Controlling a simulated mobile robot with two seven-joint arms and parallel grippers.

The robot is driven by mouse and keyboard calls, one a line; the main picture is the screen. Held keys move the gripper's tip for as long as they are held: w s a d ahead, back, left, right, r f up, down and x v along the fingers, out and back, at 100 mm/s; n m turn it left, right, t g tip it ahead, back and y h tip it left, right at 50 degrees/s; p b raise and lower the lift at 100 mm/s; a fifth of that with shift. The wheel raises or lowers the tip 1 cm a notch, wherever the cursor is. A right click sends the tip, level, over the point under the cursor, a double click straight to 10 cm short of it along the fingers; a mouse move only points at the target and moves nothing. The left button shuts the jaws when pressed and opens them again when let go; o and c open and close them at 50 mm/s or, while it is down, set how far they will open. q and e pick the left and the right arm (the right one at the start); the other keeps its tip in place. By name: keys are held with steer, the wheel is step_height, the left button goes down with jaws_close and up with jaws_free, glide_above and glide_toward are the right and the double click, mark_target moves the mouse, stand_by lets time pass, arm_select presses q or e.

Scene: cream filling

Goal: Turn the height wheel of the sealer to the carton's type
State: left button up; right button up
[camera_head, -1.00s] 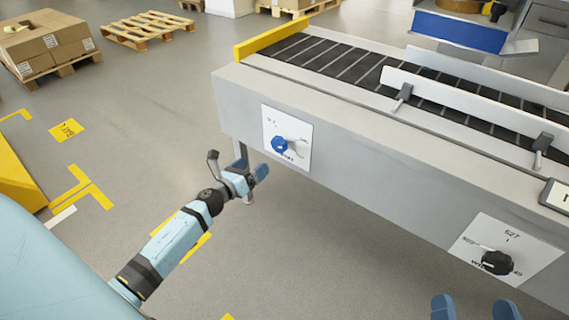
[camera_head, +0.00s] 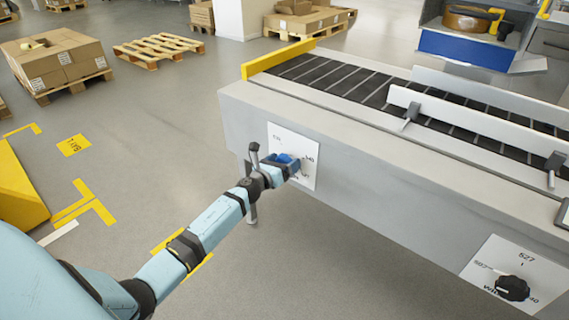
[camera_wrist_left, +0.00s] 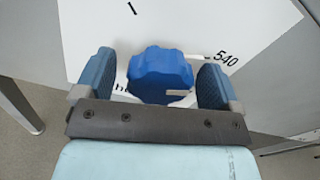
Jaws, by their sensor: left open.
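The blue height wheel (camera_head: 284,159) sits on a white dial plate (camera_head: 308,175) on the sealer's grey side (camera_head: 365,188). In the left wrist view the wheel (camera_wrist_left: 161,73) has a scalloped rim, and a "540" mark shows to its right on the plate. My left gripper (camera_head: 283,164) is at the wheel; in the left wrist view its open blue fingers (camera_wrist_left: 155,80) stand on either side of it, with small gaps visible. The wheel's lettering below is partly hidden by the gripper. My right gripper is out of view. No carton shows on the belt.
A second plate with a black knob (camera_head: 512,288), marked "527", is at the lower right. The belt (camera_head: 345,83) with white guide rails (camera_head: 470,117) runs above. Pallets with cartons (camera_head: 55,65) stand far left. The floor left of the sealer is mostly clear.

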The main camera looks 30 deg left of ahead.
arm_select(q)
steer(key=shift+w, duration=0.25)
steer(key=c, duration=0.9)
steer(key=shift+c, duration=0.2)
